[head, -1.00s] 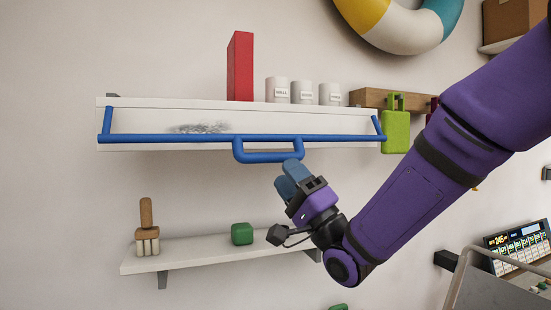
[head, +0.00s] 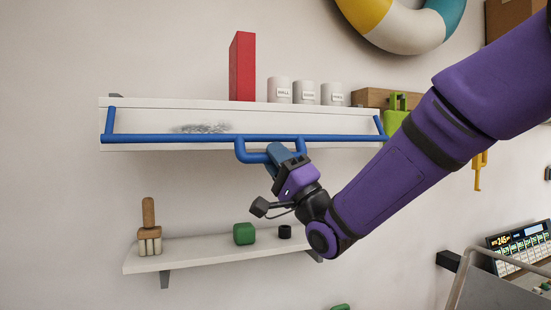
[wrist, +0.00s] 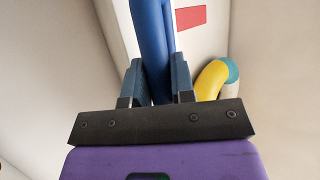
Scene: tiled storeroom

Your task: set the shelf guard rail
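The guard rail (head: 200,139) is a blue tube across the front of the white upper shelf (head: 240,106). Its short end arms slope up to the shelf's two ends, and the long bar sits low by the shelf's front edge. A U-shaped blue handle (head: 251,157) hangs from the bar right of the middle. My gripper (head: 284,154) is at the handle's right part, coming from below right. In the wrist view, the fingers (wrist: 158,82) stand apart on both sides of the blue tube (wrist: 153,40). Firm contact is not clear. My fingers hide part of the handle.
A red block (head: 242,66) and several white canisters (head: 305,92) stand on the upper shelf. Below, a smaller shelf (head: 190,257) holds a brush-like wooden item (head: 149,225), a green block (head: 244,233) and a dark ring (head: 285,232). A green object (head: 393,120) hangs at right.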

